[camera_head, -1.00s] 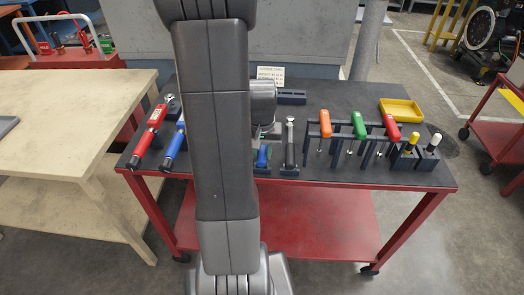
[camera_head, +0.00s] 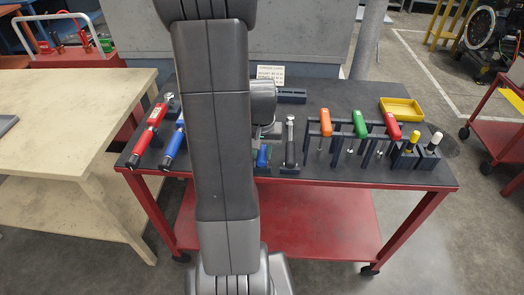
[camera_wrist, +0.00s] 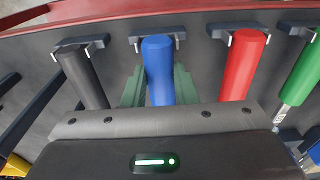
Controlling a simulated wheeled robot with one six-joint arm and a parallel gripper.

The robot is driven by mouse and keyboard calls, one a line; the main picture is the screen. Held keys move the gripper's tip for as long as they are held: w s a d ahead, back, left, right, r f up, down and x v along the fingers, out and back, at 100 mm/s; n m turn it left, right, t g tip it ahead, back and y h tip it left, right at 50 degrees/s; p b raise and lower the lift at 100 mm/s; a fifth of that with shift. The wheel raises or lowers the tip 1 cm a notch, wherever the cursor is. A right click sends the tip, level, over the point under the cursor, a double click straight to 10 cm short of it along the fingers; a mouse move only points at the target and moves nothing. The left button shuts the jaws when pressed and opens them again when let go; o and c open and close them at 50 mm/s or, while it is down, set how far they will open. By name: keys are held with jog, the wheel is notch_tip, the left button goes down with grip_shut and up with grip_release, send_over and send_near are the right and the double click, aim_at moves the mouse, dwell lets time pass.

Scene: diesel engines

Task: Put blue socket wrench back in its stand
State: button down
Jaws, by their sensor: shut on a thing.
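The blue socket wrench (camera_wrist: 158,70) shows its handle between the green fingers of my gripper (camera_wrist: 158,88) in the wrist view. The handle lies across a dark two-pronged stand bracket (camera_wrist: 142,33); I cannot tell whether it rests in it or hovers just above. The far end of the wrench is hidden under my gripper body. In the head view a bit of the blue handle (camera_head: 262,156) shows beside my arm, which hides most of the gripper.
A black-handled wrench (camera_wrist: 82,78) and a red-handled one (camera_wrist: 242,62) lie close on either side in their own brackets. A green handle (camera_wrist: 302,75) is farther right. A screwdriver rack (camera_head: 317,130) and yellow tray (camera_head: 401,110) stand on the red cart.

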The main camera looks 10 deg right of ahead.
jog(key=c, duration=0.8)
grip_release()
jog(key=shift+o, duration=0.2)
jog(key=shift+r, duration=0.2)
jog(key=shift+s+r+p, duration=0.1)
jog(key=shift+r+p, duration=1.2)
jog(key=shift+r, duration=0.3)
jog(key=r+p, duration=0.1)
jog(key=r, duration=0.1)
jog(key=r+p, duration=0.3)
jog(key=r, duration=0.1)
jog(key=shift+s+a+p, duration=0.15)
jog(key=shift+s+p, duration=0.1)
jog(key=shift+p, duration=0.1)
jog(key=shift+f, duration=0.1)
